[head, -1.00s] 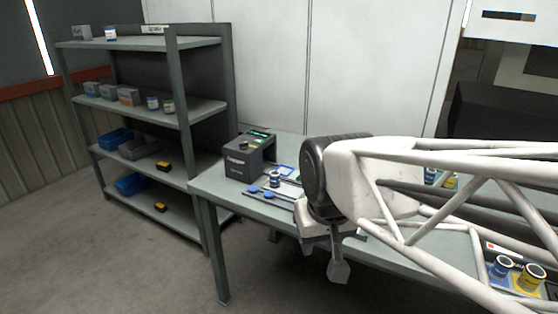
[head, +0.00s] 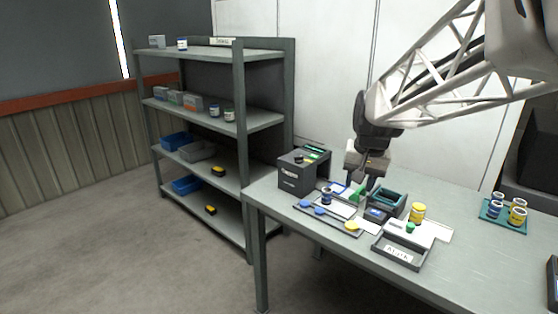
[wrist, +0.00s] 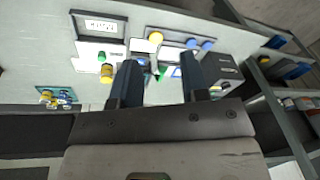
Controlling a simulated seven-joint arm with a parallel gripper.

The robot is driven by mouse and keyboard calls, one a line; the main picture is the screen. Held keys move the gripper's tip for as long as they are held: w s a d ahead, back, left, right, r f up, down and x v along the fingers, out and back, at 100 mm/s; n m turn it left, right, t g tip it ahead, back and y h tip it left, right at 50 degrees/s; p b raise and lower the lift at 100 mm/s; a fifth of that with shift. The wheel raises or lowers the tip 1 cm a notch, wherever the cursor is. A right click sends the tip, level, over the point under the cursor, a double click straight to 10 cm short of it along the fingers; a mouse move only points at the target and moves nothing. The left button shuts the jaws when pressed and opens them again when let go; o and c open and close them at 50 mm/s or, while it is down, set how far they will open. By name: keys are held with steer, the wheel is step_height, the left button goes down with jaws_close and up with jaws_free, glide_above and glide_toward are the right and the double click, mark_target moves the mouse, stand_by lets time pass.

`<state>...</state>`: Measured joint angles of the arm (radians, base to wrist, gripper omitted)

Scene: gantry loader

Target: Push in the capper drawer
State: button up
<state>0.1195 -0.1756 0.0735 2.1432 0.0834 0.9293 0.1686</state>
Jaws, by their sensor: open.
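The capper appears to be the dark grey box (head: 291,179) with a lettered front and green marks on top, at the table's far left end. It also shows in the wrist view (wrist: 222,68), right of my fingers. I cannot make out clearly which part is its drawer or how far it stands out. My gripper (head: 364,188) points down above the table, right of the box and apart from it. In the wrist view my gripper (wrist: 158,82) has its two dark fingers wide apart, with a green piece (wrist: 160,73) showing beyond them. It holds nothing that I can see.
A flat tray (head: 339,227) with blue and yellow discs lies in front of the box. A dark teal bin (head: 402,195), a yellow jar (head: 417,212) and a labelled tray (head: 402,261) stand to the right. Shelving (head: 240,140) stands behind left.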

steer(key=w+d+f+m, duration=0.1)
steer(key=w+d+f, duration=0.25)
steer(key=w, duration=0.65)
steer(key=w+d+f+m, duration=0.2)
steer(key=w+d, duration=0.3)
steer(key=w, duration=0.5)
steer(key=m+y, duration=0.1)
steer(key=m, duration=0.1)
glide_toward(361, 188)
steer(key=shift+w+a+f+g, duration=0.1)
steer(key=shift+w+f+g, duration=0.2)
steer(key=shift+w+f, duration=0.1)
steer(key=shift+f, duration=0.1)
steer(key=shift+w+a+f, duration=0.15)
steer(key=shift+a+f, duration=0.05)
steer(key=shift+f, duration=1.05)
steer(key=shift+w+a+f, duration=0.15)
steer(key=shift+f, duration=1.1)
steer(key=shift+w+a+f, duration=0.15)
steer(key=shift+a+f, duration=0.05)
steer(key=shift+f, duration=1.05)
jaws_close()
